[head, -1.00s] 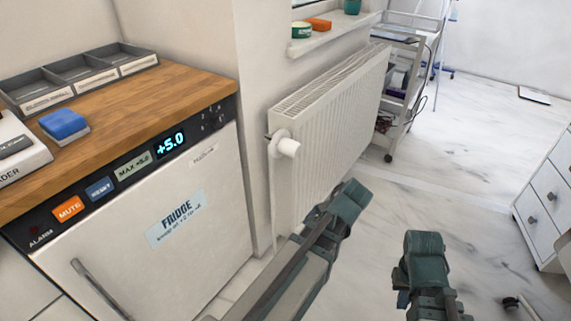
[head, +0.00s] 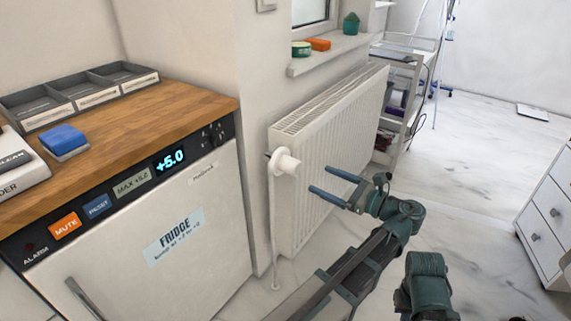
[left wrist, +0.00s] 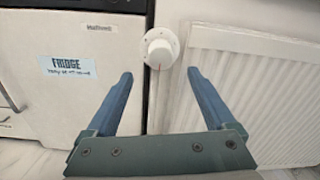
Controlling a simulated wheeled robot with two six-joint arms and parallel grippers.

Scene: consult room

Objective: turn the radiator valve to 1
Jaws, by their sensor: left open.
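The white radiator valve (head: 286,163) sticks out at the near end of the white radiator (head: 312,200), just right of the fridge. In the left wrist view the round valve knob (left wrist: 160,50) is upper centre, beyond the fingertips and between their lines. Its markings are too small to read. My left gripper (head: 321,182) is open and empty, its two blue fingers pointing at the valve with a gap between. It also shows in the left wrist view (left wrist: 160,74). My right gripper is not clearly seen; only part of my right arm shows at the bottom of the head view.
The fridge (head: 150,235) under a wooden worktop (head: 110,135) stands close left of the valve. A windowsill (head: 335,55) with small items is above the radiator. A trolley (head: 400,85) stands behind; white drawers (head: 548,210) are at right. Floor between is clear.

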